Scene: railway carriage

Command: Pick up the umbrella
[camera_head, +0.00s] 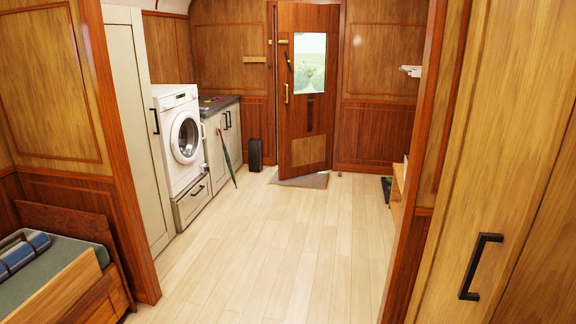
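A closed green umbrella (229,158) stands tilted against the front of a low grey cabinet, just right of the washing machine. Its lower end meets the floor and its upper end leans to the left at the cabinet front. My gripper is not in view, so I cannot see whether it is open or shut.
The washing machine (181,140) stands on a drawer unit left of the umbrella. A black bin-like object (255,155) stands behind it, near the door (306,90). A wooden opening frames my view. The pale plank floor (275,235) is clear through the middle.

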